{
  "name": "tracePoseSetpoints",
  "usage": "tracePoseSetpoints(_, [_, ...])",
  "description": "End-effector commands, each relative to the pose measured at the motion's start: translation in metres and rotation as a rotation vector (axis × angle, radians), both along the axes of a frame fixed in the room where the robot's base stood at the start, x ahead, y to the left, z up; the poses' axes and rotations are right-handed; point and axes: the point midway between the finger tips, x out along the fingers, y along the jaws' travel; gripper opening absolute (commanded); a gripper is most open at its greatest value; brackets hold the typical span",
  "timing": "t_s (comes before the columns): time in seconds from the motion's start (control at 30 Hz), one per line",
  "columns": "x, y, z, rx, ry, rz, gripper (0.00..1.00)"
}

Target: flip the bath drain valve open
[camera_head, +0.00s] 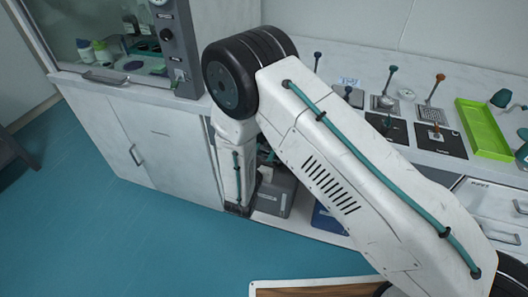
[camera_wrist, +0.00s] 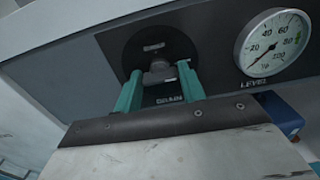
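In the wrist view, the drain valve has a round black plate (camera_wrist: 128,46) on a dark panel, with a small grey handle (camera_wrist: 158,71) at its middle. A label reading DRAIN shows below the handle, between my fingers. My gripper (camera_wrist: 160,70) has two teal fingers, spread apart, one on each side of the handle. The fingertips are close to the handle's sides; I cannot tell whether they touch it. In the head view, my arm reaches down in front of the counter, and the fingers and the valve cannot be made out.
A round white gauge (camera_wrist: 273,42) marked LEVEL sits right of the valve. A blue block (camera_wrist: 281,114) shows below it. In the head view, a grey box (camera_head: 275,192) stands under the counter behind my arm. A green tray (camera_head: 482,128) and small tools are on the countertop. Blue floor lies open at left.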

Motion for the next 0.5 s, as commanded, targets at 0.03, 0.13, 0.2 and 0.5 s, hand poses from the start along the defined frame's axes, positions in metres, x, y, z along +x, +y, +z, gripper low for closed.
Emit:
tracePoseSetpoints(0.03, [0.000, 0.000, 0.000, 0.000, 0.000, 0.000, 0.55])
tracePoseSetpoints(0.13, [0.000, 0.000, 0.000, -0.001, 0.000, 0.000, 0.60])
tracePoseSetpoints(0.2, [0.000, 0.000, 0.000, -0.001, 0.000, 0.000, 0.60])
tracePoseSetpoints(0.5, [-0.016, 0.007, 0.000, -0.002, 0.002, 0.003, 0.60])
